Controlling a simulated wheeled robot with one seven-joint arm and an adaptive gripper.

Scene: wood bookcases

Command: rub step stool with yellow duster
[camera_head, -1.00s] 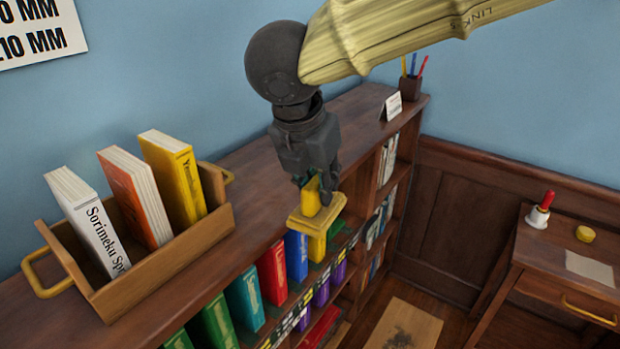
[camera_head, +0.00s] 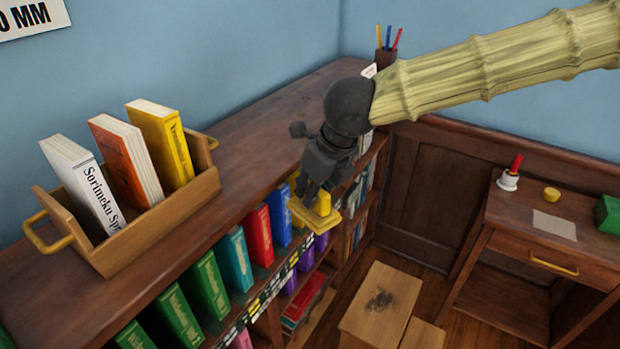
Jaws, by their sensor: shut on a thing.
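My gripper (camera_head: 316,191) is shut on the yellow duster (camera_head: 304,216), which has a flat yellow base and an upright grip. It holds the duster in the air in front of the bookcase, near the top edge. The wooden step stool (camera_head: 362,325) stands on the floor at the lower middle, below and to the right of the duster and apart from it. A dark smudge (camera_head: 380,300) marks its upper step. A lower step (camera_head: 424,336) is cut off by the bottom edge of the picture.
The bookcase (camera_head: 250,130) holds several coloured binders and carries a wooden book carrier (camera_head: 160,222) and a pen cup (camera_head: 386,58). A desk (camera_head: 490,212) at the right bears a bell (camera_head: 508,181), a yellow round thing (camera_head: 551,194) and a green box (camera_head: 608,214). Floor shows between stool and desk.

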